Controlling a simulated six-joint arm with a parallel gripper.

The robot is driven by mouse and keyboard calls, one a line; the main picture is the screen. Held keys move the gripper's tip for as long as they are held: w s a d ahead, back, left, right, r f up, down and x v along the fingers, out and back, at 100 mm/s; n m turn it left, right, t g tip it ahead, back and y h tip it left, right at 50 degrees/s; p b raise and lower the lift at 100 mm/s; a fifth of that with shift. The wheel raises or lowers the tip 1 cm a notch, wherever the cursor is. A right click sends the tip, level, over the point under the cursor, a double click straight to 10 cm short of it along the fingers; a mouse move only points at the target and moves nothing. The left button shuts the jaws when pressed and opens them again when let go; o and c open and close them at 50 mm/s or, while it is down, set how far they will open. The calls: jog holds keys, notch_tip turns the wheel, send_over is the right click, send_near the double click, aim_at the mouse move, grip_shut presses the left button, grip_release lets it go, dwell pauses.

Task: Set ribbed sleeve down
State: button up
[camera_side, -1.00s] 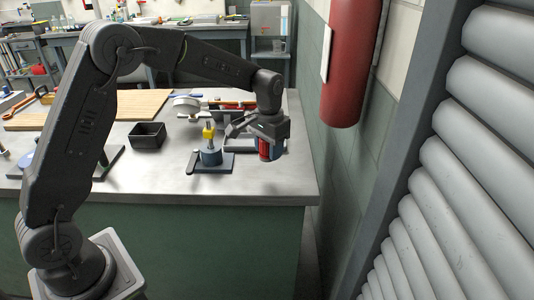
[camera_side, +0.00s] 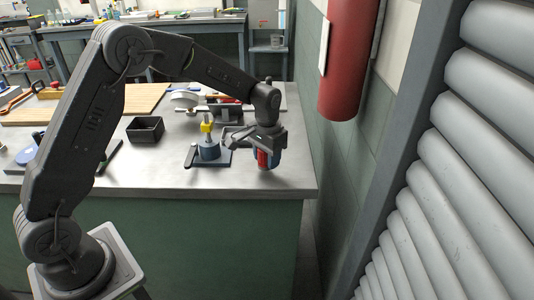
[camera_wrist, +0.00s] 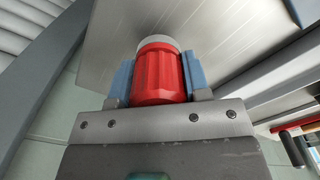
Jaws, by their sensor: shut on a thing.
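The ribbed sleeve is red with a pale rim. In the wrist view the sleeve (camera_wrist: 158,72) sits between the two blue fingers of my gripper (camera_wrist: 159,80), which is shut on it. In the side view the sleeve (camera_side: 263,159) is mostly hidden by my gripper (camera_side: 268,158), at the right end of the bench top. It looks upright, at or just above the metal surface; I cannot tell whether its base touches.
A blue-grey pump part with a yellow top (camera_side: 208,143) stands on a dark plate left of my gripper. A black open box (camera_side: 145,131) is further left. A grey tray (camera_side: 238,137) lies behind the gripper. The bench's right edge is close by.

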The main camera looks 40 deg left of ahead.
jog(key=shift+f, duration=0.2)
jog(key=shift+f, duration=0.55)
jog(key=shift+f, duration=0.2)
dwell(0.5)
jog(key=o, duration=1.1)
notch_tip(320, 180, up, 14)
jog(key=shift+f, duration=0.1)
grip_shut()
dwell(0.7)
